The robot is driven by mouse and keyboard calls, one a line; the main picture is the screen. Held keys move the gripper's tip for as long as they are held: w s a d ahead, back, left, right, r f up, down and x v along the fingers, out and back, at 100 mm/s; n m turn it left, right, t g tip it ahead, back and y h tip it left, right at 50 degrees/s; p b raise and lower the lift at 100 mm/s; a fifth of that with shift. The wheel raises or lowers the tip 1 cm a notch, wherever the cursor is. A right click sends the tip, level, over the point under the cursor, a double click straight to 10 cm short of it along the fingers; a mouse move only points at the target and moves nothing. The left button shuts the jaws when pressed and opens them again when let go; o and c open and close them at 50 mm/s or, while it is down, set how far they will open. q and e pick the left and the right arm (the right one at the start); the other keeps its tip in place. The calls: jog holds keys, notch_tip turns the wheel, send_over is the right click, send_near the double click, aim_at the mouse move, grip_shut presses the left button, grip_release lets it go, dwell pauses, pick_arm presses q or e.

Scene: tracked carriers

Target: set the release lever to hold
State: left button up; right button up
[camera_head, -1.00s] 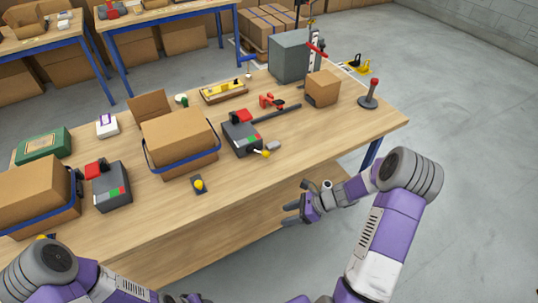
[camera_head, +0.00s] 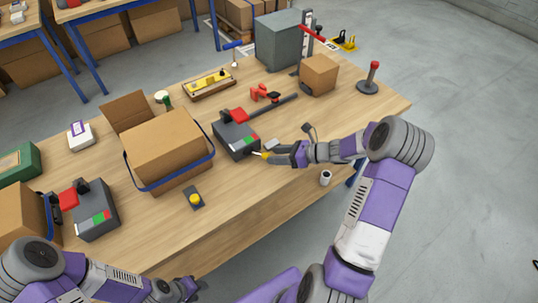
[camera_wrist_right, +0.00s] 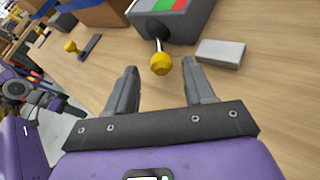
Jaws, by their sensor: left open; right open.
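The release lever is a thin metal rod with a yellow knob (camera_wrist_right: 161,63). It sticks out from the front of a dark grey box (camera_head: 236,139) with a red top part and red and green patches. My right gripper (camera_head: 276,155) is at the lever over the table. In the right wrist view its open fingers (camera_wrist_right: 158,92) are on either side of and just short of the knob, with no visible contact. My left gripper (camera_head: 182,290) is low by the table's front edge, open and away from the lever; its fingertips are small in view.
A small grey block (camera_wrist_right: 221,52) lies right of the lever. A yellow knob on a dark plate (camera_head: 194,198), a blue-strapped carton (camera_head: 165,145) and a second grey box (camera_head: 95,215) stand left. A carton (camera_head: 319,75) and red-topped post (camera_head: 372,80) stand farther back.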

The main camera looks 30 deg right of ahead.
aim_at(259, 154)
jog(key=shift+x, duration=1.55)
grip_shut()
